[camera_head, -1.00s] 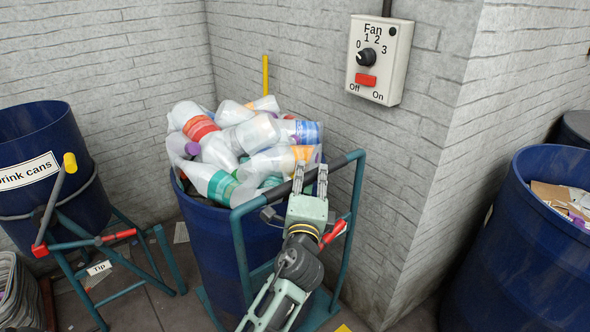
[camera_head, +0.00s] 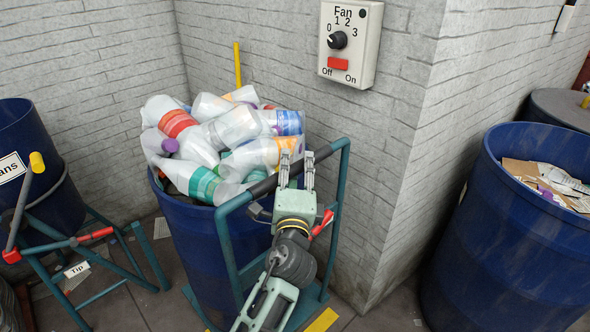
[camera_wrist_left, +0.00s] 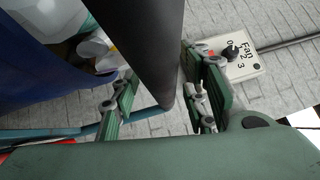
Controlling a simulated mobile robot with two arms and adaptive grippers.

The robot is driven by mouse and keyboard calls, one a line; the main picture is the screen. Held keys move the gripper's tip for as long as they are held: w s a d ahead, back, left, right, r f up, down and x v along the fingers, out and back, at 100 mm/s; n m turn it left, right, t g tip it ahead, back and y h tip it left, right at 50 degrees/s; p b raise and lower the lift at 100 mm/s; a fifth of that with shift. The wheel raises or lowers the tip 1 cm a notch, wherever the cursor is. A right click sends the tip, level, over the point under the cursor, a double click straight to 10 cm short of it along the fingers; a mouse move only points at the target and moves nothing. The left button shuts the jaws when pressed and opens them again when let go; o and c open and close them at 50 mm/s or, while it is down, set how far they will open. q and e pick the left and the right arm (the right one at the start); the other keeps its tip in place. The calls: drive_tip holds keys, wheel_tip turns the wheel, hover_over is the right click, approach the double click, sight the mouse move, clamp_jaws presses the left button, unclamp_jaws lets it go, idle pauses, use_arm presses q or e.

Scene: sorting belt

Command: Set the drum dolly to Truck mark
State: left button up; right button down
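The drum dolly is a teal tube frame (camera_head: 226,243) around a blue drum (camera_head: 190,235) heaped with clear plastic bottles. Its top handle bar has a black grip (camera_head: 263,187), which also crosses the left wrist view (camera_wrist_left: 155,50). My left gripper (camera_head: 297,166) is at this bar. In the left wrist view its fingers (camera_wrist_left: 160,98) are apart, one each side of the black grip, with a visible gap on the left side. A yellow floor mark (camera_head: 322,320) lies by the dolly's base; no Truck lettering is readable. My right gripper is not in view.
A fan switch box (camera_head: 350,45) is on the brick wall behind the dolly. The wall corner (camera_head: 395,230) juts out at right, with another blue drum (camera_head: 510,240) beyond it.

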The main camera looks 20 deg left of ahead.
use_arm(q)
drive_tip(key=shift+s+d, duration=0.1)
drive_tip(key=v, duration=1.1)
drive_tip(key=shift+s, duration=0.4)
drive_tip(key=shift+d, duration=0.1)
